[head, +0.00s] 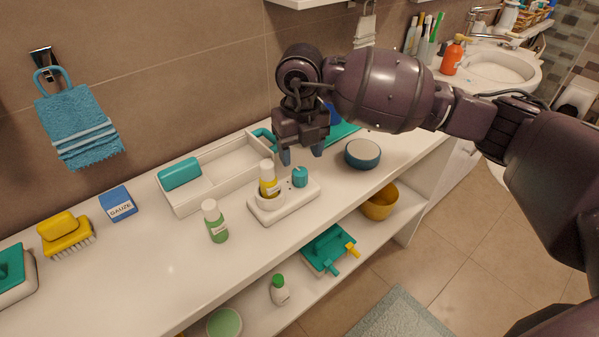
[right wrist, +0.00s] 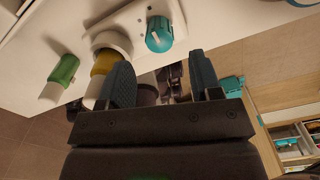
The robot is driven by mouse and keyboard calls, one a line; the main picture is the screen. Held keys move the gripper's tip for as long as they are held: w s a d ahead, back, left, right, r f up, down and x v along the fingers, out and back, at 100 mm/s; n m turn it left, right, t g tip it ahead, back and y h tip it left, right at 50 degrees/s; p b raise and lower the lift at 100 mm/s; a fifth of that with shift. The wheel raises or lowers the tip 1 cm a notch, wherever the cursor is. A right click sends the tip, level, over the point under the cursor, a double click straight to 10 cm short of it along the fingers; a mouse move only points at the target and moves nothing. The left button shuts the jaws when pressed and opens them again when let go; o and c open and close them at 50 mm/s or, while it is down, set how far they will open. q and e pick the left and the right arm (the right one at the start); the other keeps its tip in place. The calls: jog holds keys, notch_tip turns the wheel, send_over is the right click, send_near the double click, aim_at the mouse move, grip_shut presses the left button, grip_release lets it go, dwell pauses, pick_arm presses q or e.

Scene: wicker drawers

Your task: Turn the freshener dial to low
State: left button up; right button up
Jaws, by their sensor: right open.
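The freshener is a white base (head: 293,205) on the counter, with a yellow bottle (head: 267,181) standing in its round socket. Its teal dial (head: 300,176) sits upright on the base, to the right of the bottle. In the right wrist view the dial (right wrist: 159,36) shows a pale mark on its top; I cannot read its setting. My right gripper (head: 301,156) is open and empty, above and just behind the dial, apart from it. In the right wrist view the gripper's fingers (right wrist: 162,78) are spread, with the dial beyond their tips. My left gripper is not in view.
A green bottle (head: 215,221) stands left of the freshener. A white tray (head: 222,185) lies behind it, and a blue-rimmed round dish (head: 362,154) sits to its right. The counter's front edge is close to the base. A shelf below holds a yellow bowl (head: 380,203).

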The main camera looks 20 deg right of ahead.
aim_at(300, 171)
notch_tip(300, 171, down, 5)
jog(key=shift+r+b, duration=0.2)
jog(key=shift+b, duration=0.15)
jog(key=shift+f, duration=0.85)
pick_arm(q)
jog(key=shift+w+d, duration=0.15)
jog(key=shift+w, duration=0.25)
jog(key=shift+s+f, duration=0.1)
pick_arm(e)
jog(key=shift+c, duration=0.3)
jog(key=c, duration=0.9)
